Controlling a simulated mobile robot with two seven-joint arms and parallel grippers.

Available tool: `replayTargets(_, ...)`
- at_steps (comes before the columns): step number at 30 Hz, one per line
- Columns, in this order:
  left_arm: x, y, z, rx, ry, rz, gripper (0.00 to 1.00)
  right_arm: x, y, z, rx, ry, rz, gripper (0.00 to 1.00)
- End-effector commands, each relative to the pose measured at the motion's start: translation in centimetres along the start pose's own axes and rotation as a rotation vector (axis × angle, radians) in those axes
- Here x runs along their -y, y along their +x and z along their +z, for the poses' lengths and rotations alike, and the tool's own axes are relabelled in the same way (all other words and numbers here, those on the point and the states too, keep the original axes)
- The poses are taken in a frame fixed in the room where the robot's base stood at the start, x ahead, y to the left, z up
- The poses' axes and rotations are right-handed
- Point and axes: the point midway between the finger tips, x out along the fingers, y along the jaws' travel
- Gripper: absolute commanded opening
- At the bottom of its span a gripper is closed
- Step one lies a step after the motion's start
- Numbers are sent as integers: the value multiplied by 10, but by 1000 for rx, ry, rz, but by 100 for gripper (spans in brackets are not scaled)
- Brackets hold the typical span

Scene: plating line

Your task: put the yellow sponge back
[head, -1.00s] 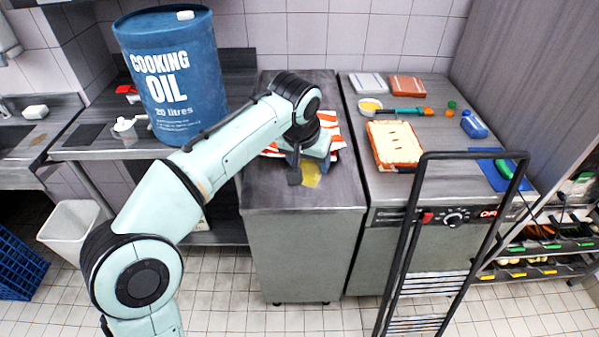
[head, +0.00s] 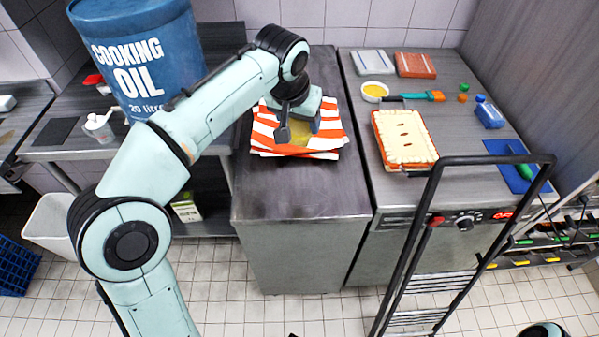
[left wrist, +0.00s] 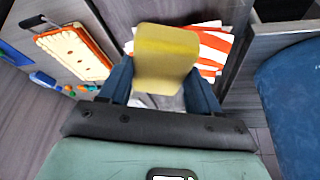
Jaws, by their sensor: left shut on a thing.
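The yellow sponge (head: 299,133) is held in my left gripper (head: 301,122) over the orange-and-white striped cloth (head: 323,142). In the left wrist view the sponge (left wrist: 165,60) sits between the two blue fingers of the left gripper (left wrist: 162,85), which is shut on it. The cloth (left wrist: 216,48) shows behind and beside the sponge in that view. The cloth lies folded on the dark counter in the middle of the head view. The gripper hides part of the sponge and cloth, and I cannot tell whether the sponge touches the cloth.
A blue cooking oil drum (head: 140,60) stands left of the cloth. On the right counter are a pastry slab (head: 404,138), a yellow bowl (head: 374,91), a brush (head: 425,96) and a blue bottle (head: 489,113). A black-framed cart (head: 433,200) stands in front. The middle counter's front is clear.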

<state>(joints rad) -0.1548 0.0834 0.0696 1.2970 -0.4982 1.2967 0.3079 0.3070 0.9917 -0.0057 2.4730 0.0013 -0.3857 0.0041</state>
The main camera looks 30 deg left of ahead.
Motion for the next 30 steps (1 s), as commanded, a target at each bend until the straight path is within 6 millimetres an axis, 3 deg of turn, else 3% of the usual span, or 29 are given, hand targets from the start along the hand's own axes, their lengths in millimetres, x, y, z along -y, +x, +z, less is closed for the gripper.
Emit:
replayTargets(5,0,16,8,4,0,-1,38,-3,7,2,4,2,1,43)
replayTargets(18,0,121,51,5,1,0,38,-14,33,6,14,5,5,43)
replayTargets(30,0,166,69,5,1,0,38,-17,40,7,16,6,6,43)
